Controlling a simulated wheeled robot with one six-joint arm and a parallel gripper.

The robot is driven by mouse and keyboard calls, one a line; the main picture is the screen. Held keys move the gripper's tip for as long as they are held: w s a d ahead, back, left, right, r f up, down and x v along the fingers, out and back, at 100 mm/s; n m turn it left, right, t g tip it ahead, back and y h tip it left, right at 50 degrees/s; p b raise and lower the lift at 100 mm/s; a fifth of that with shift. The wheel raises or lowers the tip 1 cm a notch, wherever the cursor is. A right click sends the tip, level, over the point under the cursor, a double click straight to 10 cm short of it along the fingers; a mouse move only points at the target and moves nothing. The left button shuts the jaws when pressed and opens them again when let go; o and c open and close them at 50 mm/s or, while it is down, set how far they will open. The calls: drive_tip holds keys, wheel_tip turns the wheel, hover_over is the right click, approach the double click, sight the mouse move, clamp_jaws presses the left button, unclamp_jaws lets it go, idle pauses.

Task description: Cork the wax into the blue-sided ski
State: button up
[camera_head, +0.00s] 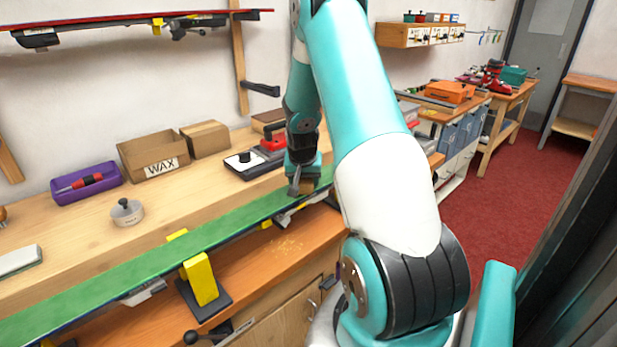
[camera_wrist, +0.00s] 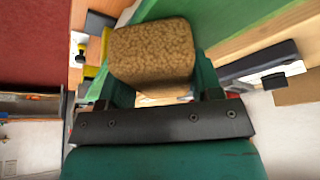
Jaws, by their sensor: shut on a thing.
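The ski (camera_head: 190,241) lies base up, with a green base and a dark bluish side edge, running from lower left to the middle in the head view. It rests on yellow-topped supports (camera_head: 200,279) along the bench front. My gripper (camera_head: 304,184) is over the ski's far part and shut on a brown cork block (camera_wrist: 152,52). In the head view the cork (camera_head: 307,187) is small, low and close to the green base. I cannot tell whether it touches. The ski's far end is hidden behind my arm. Wax on the base is not distinguishable.
On the bench stand a purple tray (camera_head: 62,195) with a red-handled tool, a WAX box (camera_head: 150,172), a round weight-like item (camera_head: 127,213) and a black tray (camera_head: 250,165). Yellowish crumbs (camera_head: 287,246) lie on the lower shelf. A red ski (camera_head: 120,20) hangs on the wall.

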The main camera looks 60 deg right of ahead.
sight(285, 197)
drive_tip(key=shift+w+a, duration=0.2)
drive_tip(key=shift+a, duration=0.65)
drive_tip(key=shift+w+a, duration=0.2)
drive_tip(key=shift+a, duration=0.65)
drive_tip(key=shift+w+a+f, duration=0.1)
drive_tip(key=shift+w+a, duration=0.1)
drive_tip(key=shift+a, duration=0.65)
drive_tip(key=shift+w+a, duration=0.2)
drive_tip(key=shift+a, duration=0.6)
drive_tip(key=shift+r+p, duration=1.95)
drive_tip(key=shift+r, duration=1.1)
drive_tip(key=shift+r+p, duration=1.05)
drive_tip(key=shift+r, duration=0.45)
